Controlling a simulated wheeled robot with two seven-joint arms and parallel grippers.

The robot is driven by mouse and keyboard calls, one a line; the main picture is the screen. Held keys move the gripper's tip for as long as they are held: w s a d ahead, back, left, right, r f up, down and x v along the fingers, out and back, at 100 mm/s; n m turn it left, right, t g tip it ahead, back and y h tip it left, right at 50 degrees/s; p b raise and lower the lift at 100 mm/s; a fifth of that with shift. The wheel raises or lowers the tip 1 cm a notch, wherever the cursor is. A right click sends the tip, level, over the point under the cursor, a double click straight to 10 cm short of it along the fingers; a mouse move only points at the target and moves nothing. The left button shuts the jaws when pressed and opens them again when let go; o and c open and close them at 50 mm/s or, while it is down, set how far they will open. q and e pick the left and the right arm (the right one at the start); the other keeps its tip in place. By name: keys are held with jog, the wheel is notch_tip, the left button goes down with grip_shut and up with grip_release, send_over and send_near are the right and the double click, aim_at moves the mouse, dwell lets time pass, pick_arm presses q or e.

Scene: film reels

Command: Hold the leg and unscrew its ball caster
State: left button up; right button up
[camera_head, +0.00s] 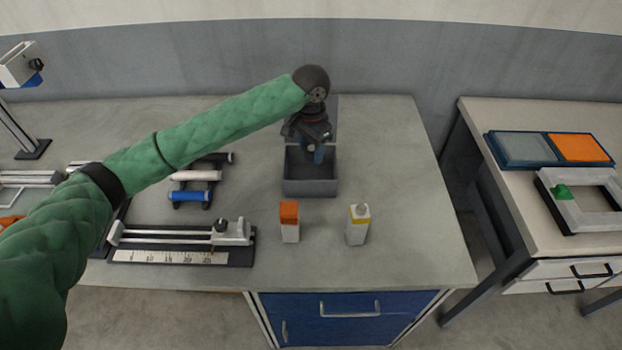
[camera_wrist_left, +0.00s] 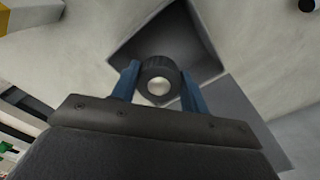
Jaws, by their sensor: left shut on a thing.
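My left gripper (camera_head: 318,157) is over the grey open bin (camera_head: 310,188) on the workbench. In the left wrist view its blue fingers (camera_wrist_left: 158,88) are shut on a ball caster, a short dark ring (camera_wrist_left: 149,68) with a pale shiny ball at its centre. The bin's dark inside (camera_wrist_left: 205,50) shows behind the caster. In the head view the caster is hidden by the gripper. I cannot tell which piece, if any, is the leg; no leg shows joined to the caster. My right gripper is not in view.
A ruled slide fixture (camera_head: 180,243) and a rack with a blue roller (camera_head: 190,196) lie to the left. The bench's right part is clear. A second table (camera_head: 540,235) stands at right.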

pick_arm(q)
jog(key=m, duration=0.3)
jog(key=shift+w+d+f, duration=0.15)
jog(key=shift+w+d, duration=0.15)
jog(key=shift+w, duration=0.1)
jog(key=shift+w+f+m, duration=0.15)
jog(key=shift+m, duration=0.85)
jog(key=m, duration=0.4)
jog(key=shift+w+a+f+m, duration=0.1)
jog(key=shift+w+f+m, duration=0.2)
jog(key=shift+m, duration=0.1)
jog(key=shift+a+m, duration=0.15)
jog(key=shift+m, duration=1.85)
jog(key=shift+f, duration=0.15)
notch_tip(320, 180, down, 6)
jog(key=shift+p, duration=1.25)
jog(key=shift+a+f+p, duration=0.1)
jog(key=shift+f+p, duration=0.6)
jog(key=shift+f, duration=1.25)
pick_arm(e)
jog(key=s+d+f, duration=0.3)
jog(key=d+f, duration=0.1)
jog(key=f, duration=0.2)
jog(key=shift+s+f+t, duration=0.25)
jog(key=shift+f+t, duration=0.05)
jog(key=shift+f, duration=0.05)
